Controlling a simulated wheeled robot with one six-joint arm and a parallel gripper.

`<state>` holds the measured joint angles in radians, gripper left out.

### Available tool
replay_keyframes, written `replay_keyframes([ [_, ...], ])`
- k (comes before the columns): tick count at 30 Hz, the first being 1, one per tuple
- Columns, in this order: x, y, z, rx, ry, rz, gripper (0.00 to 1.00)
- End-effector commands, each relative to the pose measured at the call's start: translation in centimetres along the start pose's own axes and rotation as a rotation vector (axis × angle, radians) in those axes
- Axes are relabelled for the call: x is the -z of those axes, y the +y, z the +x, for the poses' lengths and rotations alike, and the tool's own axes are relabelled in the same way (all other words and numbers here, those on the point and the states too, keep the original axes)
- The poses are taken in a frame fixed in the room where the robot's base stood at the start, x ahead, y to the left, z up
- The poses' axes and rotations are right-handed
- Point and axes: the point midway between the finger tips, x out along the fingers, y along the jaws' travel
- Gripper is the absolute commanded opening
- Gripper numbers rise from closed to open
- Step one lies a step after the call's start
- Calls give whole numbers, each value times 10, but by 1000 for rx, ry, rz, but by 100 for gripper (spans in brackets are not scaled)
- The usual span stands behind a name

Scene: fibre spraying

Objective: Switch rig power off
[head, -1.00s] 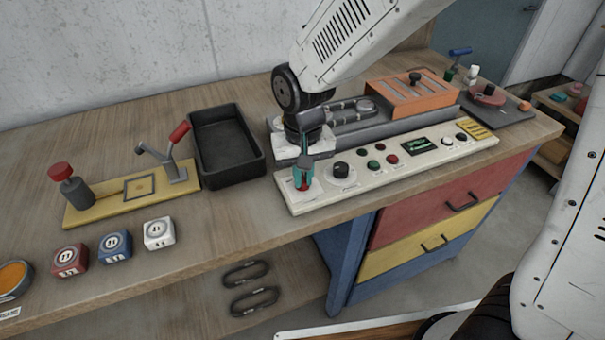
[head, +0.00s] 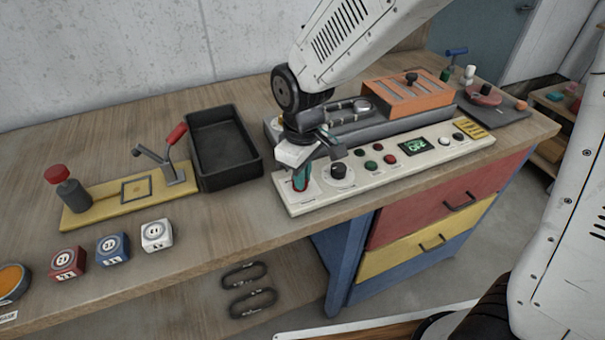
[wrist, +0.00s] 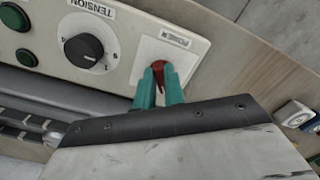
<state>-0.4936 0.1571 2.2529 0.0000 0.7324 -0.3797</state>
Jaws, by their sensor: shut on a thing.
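The control panel (head: 385,170) is a long cream box along the front of the bench. At its left end is a small red power switch (wrist: 158,70), on a white plate with a label that is upside down in the wrist view. My gripper (wrist: 158,82) has teal fingers, which are shut on the red switch, one on each side. In the head view my gripper (head: 301,178) points down at the panel's left end and largely hides the switch. The panel's display (head: 414,145) is lit green.
A black tension knob (wrist: 84,50) sits beside the switch, with green and red buttons beyond. A black tray (head: 228,150) and a yellow plate with levers (head: 105,209) stand to the left. An orange-lidded box (head: 407,95) is behind the panel.

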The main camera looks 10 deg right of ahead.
Motion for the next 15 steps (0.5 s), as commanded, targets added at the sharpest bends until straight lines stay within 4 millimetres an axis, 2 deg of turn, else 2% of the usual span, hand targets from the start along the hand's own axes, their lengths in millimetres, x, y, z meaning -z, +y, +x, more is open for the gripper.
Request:
replay_keyframes([
  [15,1,1,-1,-2,3,-34,0],
])
